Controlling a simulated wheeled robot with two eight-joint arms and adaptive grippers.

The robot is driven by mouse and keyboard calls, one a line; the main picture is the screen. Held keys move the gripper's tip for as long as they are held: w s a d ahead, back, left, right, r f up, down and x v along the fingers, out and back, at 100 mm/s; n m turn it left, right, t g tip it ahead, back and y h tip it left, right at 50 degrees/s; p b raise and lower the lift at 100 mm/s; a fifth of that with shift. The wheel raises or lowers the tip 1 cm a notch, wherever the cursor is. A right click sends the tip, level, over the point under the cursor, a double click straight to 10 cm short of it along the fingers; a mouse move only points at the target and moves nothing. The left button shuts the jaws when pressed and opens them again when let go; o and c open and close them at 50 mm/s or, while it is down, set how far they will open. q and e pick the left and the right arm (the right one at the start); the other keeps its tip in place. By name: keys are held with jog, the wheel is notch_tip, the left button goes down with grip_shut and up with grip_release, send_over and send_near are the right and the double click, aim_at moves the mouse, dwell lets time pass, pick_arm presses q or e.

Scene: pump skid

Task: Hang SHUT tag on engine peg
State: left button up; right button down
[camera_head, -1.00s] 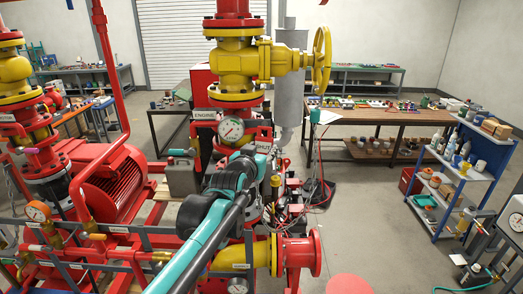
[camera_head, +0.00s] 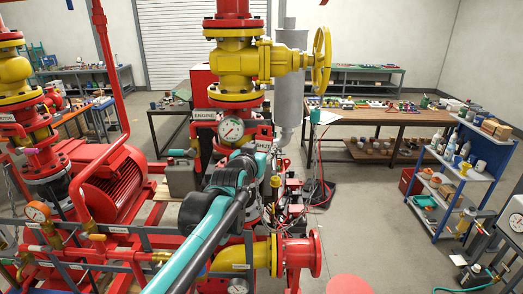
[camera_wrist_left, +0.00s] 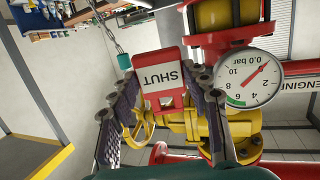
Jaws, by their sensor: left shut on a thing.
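The red SHUT tag with a white face (camera_wrist_left: 160,80) shows large in the left wrist view, its lettering upside down. My left gripper (camera_wrist_left: 164,98) is shut on the tag, with a dark ribbed finger on each side of it. In the head view my left arm reaches up to the pump skid below the round gauge (camera_head: 231,130), and its wrist hides most of the gripper. The white ENGINE label (camera_head: 204,115) is on the skid just left above the gauge. I cannot make out the engine peg clearly. My right gripper is not in view.
The gauge is also close right of the tag in the wrist view (camera_wrist_left: 248,78). A yellow valve (camera_head: 236,62) with a handwheel (camera_head: 321,58) stands above. A red flanged outlet (camera_head: 300,256) is low right of my arm. A blue shelf cart (camera_head: 462,170) stands farther right.

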aim_at(260, 146)
pick_arm(q)
jog(key=shift+w, duration=0.3)
dwell(0.5)
jog(key=shift+w+f, duration=0.15)
jog(key=shift+w, duration=1.55)
jog(key=shift+f, duration=0.15)
jog(key=shift+w+f+b, duration=0.1)
jog(key=shift+f+b, duration=0.15)
jog(key=shift+b, duration=0.2)
jog(key=o, duration=1.2)
